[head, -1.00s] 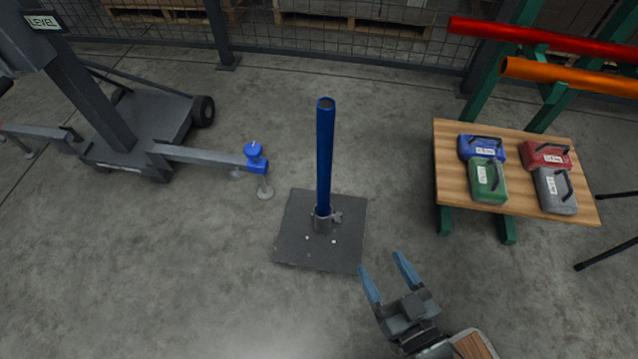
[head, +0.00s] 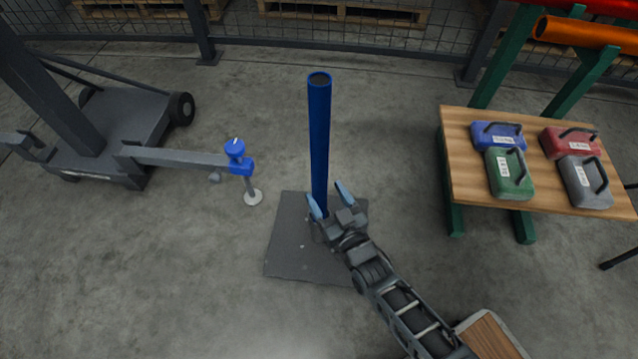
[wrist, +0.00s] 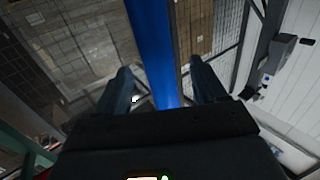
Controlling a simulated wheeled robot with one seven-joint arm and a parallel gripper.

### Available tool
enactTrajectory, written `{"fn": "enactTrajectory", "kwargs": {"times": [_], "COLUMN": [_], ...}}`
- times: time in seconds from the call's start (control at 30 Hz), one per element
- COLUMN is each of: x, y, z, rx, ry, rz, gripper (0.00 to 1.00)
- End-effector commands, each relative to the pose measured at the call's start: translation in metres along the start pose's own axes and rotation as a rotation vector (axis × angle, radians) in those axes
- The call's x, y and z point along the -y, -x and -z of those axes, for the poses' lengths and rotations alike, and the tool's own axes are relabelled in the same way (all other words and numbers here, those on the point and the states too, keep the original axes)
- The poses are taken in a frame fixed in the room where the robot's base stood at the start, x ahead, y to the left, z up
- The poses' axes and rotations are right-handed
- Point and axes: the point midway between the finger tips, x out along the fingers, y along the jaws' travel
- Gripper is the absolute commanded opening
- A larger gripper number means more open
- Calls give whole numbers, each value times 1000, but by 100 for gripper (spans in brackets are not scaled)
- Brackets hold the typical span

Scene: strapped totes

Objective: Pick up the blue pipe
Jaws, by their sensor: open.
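The blue pipe (head: 319,140) stands upright in a socket on a dark square base plate (head: 285,245) on the floor. My gripper (head: 328,198) is open at the lower part of the pipe and hides the socket. In the wrist view the pipe (wrist: 154,50) runs up between the two spread fingers of my gripper (wrist: 158,88). There are gaps on both sides of the pipe, and neither finger visibly touches it.
A wheeled lifting stand with a grey arm and a blue clamp (head: 238,158) is at the left. A wooden table (head: 470,165) with several coloured weights is at the right. Red and orange pipes (head: 580,35) lie on a green rack behind it. A mesh fence (head: 330,45) runs along the back.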

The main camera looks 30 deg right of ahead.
Motion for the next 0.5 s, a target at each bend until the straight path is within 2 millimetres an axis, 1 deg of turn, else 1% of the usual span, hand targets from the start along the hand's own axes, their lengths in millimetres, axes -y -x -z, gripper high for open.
{"fn": "enactTrajectory", "kwargs": {"times": [0.2, 0.3, 0.4, 0.5], "x": [-3, -3, -3, -2], "y": [-29, -42, -47, -47], "z": [6, 5, 5, 6], "rx": [-4, -3, 0, 0], "ry": [0, 0, 0, -1], "rz": [-1, 0, 0, 0], "gripper": [70, 70, 70, 70]}}
